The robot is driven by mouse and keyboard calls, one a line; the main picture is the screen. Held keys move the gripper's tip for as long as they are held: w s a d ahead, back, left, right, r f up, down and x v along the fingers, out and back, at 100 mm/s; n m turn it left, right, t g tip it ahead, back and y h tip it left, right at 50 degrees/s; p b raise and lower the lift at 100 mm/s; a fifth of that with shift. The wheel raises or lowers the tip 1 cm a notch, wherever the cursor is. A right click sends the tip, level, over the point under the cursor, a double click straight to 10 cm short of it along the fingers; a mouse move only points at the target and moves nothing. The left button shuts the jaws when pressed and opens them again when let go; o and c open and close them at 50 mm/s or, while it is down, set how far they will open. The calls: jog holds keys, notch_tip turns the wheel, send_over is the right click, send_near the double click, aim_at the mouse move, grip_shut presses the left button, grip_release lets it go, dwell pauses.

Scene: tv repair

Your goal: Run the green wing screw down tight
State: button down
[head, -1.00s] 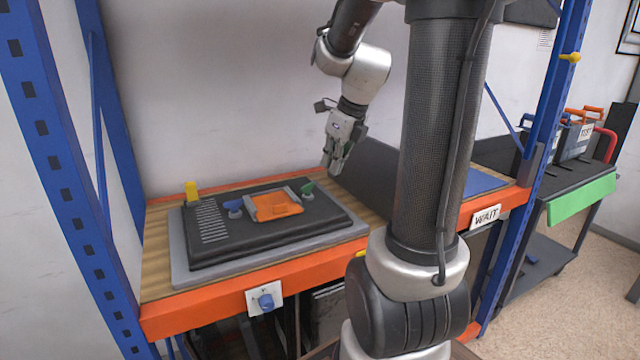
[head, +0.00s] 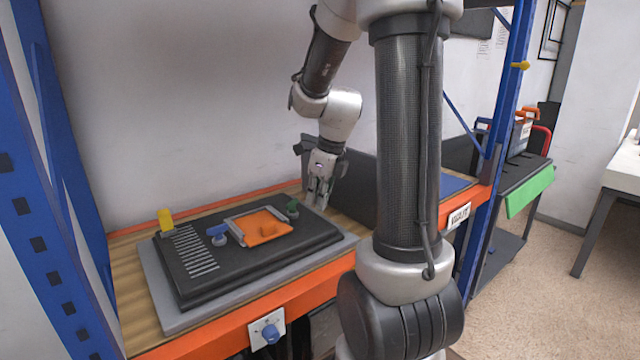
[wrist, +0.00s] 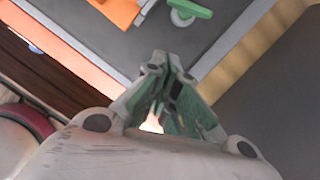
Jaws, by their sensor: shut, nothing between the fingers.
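The green wing screw (head: 292,207) stands at the right end of the orange board (head: 262,226) on the dark TV panel (head: 200,284). In the wrist view the green wing screw (wrist: 190,9) shows at the top, with its wing over a pale round base. My gripper (head: 318,203) is to the right of the screw, apart from it, pointing down near the panel's right edge. In the wrist view my gripper (wrist: 165,58) has its fingertips together with nothing between them. A blue wing screw (head: 218,234) stands at the left of the orange board.
A yellow tab (head: 166,220) stands at the panel's back left corner. The panel lies on a grey mat (head: 160,300) on the wooden bench. A dark upright board (head: 350,185) stands right behind my gripper. A blue knob (head: 270,333) is on the bench's front.

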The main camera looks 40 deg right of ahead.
aim_at(292, 207)
jog(key=x, duration=0.3)
jog(key=shift+w+a, duration=0.2)
jog(key=shift+w, duration=0.1)
jog(key=shift+w+a+r, duration=0.1)
jog(key=shift+w+a, duration=0.15)
jog(key=shift+w, duration=0.25)
jog(key=shift+w+a, duration=0.25)
jog(key=shift+w, duration=0.3)
jog(key=shift+w+a, duration=0.2)
jog(key=shift+w, duration=0.2)
